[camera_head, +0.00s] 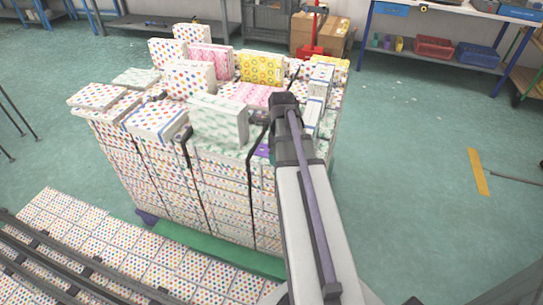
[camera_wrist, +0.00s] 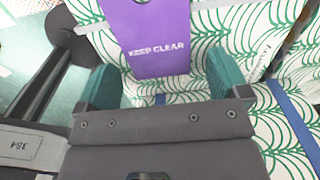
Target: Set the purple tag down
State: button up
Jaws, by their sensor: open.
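The purple tag (camera_wrist: 160,38) reads "KEEP CLEAR" and lies against white boxes with a green leaf pattern in the wrist view. Its top end runs out of the picture. My gripper (camera_wrist: 159,78) is open, with one teal finger on each side of the tag's lower end and a gap on both sides. In the head view a small purple patch of the tag (camera_head: 262,151) shows just left of my arm, on the stack's near right part. My arm hides the fingertips there.
A large stack of patterned boxes (camera_head: 220,190) stands in the middle, with loose boxes on top, including an upright leaf-patterned box (camera_head: 218,121) left of my arm. Dark straps run down its front. The green floor (camera_head: 420,180) to the right is mostly clear. A workbench (camera_head: 450,45) stands behind.

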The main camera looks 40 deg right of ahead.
jog(key=shift+f, duration=0.1)
jog(key=c, duration=1.1)
